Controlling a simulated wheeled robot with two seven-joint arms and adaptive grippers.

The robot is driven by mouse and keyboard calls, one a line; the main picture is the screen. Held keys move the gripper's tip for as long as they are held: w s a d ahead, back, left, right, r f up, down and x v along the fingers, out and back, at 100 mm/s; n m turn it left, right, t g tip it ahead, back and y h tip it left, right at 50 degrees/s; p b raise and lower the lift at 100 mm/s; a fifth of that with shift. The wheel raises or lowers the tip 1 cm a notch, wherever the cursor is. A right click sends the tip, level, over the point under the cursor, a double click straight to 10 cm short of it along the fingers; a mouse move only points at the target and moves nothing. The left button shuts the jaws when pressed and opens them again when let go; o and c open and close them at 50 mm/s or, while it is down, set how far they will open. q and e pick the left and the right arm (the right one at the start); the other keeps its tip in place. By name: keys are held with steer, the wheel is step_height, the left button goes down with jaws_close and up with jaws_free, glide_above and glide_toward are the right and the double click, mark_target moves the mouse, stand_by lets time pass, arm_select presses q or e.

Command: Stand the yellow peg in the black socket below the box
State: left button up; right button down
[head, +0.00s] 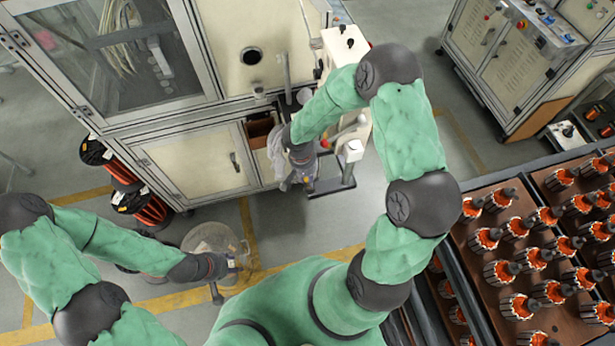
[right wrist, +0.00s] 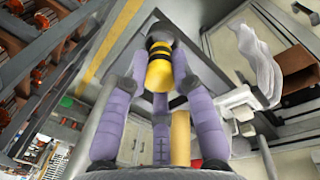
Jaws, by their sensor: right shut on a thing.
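My right gripper (head: 302,184) is at the front of the machine, left of the small stand. In the right wrist view its purple fingers (right wrist: 160,85) are shut around a yellow peg (right wrist: 158,74) with black bands. The peg's far end is dark. The peg cannot be made out in the head view. A brown open box (head: 259,132) sits in the machine front, left of the right gripper; it also shows in the right wrist view (right wrist: 295,75). I cannot make out the black socket. My left gripper (head: 238,262) hangs low over a round stool, its fingers too small to read.
A white bag (head: 276,150) hangs beside the box. A small stand (head: 347,165) is just right of the right gripper. Black-and-orange wire spools (head: 140,205) stand at left. Trays of armatures (head: 520,250) fill the right side. Open floor lies in front of the machine.

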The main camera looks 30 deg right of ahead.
steer(key=shift+f+b, duration=1.05)
steer(key=shift+b, duration=0.2)
stand_by(0.4)
steer(key=c, duration=1)
jaws_free()
steer(key=shift+o, duration=0.2)
steer(key=shift+r, duration=0.1)
steer(key=r, duration=0.8)
steer(key=w+a+r, duration=0.1)
steer(key=r, duration=0.2)
steer(key=shift+r, duration=0.4)
steer(key=shift+s+a+f, duration=0.1)
